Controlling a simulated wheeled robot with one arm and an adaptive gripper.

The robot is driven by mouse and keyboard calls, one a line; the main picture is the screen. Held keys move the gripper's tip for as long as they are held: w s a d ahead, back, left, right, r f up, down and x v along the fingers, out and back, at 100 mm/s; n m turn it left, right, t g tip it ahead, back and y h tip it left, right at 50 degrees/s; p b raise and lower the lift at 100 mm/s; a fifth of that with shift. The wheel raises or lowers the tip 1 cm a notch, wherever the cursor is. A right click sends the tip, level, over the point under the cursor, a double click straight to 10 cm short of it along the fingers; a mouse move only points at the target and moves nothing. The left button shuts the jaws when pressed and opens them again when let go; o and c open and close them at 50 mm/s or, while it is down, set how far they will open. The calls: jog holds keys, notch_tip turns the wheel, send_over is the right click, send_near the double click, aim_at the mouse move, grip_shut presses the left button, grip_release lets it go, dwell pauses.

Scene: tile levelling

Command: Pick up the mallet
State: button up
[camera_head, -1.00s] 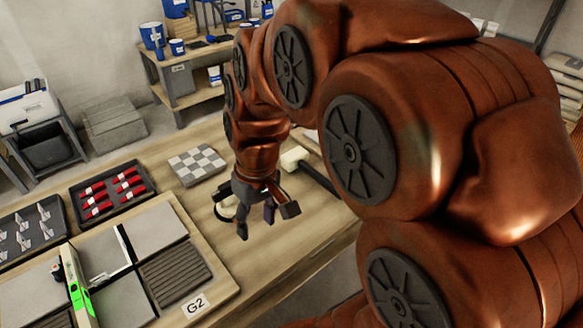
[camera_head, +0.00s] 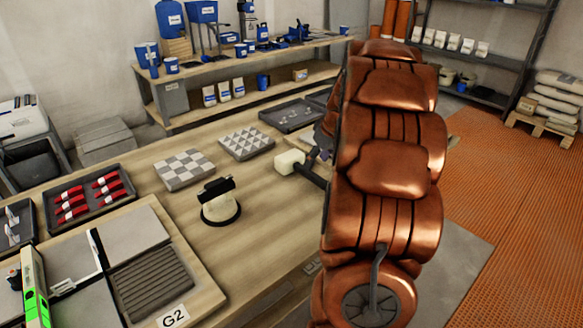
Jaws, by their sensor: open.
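The mallet lies on the wooden workbench (camera_head: 265,240), its pale block head (camera_head: 289,162) to the left and its black handle (camera_head: 312,176) running right until my arm hides it. My gripper (camera_head: 318,154) is mostly hidden behind my copper arm. Only dark finger parts show, close to the mallet, just right of its head and by the handle. It is open; I cannot tell whether it touches the mallet.
A black-handled suction cup (camera_head: 220,203) stands left of the mallet. Two patterned tile samples (camera_head: 185,169) (camera_head: 246,142) and a dark tray (camera_head: 293,115) lie behind. A tray of red wedges (camera_head: 90,197), a green level (camera_head: 35,288) and the tile board (camera_head: 205,296) are at left.

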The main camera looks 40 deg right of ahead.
aim_at(308, 171)
jog(key=shift+x, duration=0.9)
jog(key=shift+w+p+x, duration=0.1)
jog(key=shift+p+x, duration=0.1)
jog(key=shift+x, duration=1.15)
jog(key=shift+w+p+x, duration=0.15)
jog(key=shift+x, duration=1.25)
jog(key=shift+a+r, duration=0.1)
grip_shut()
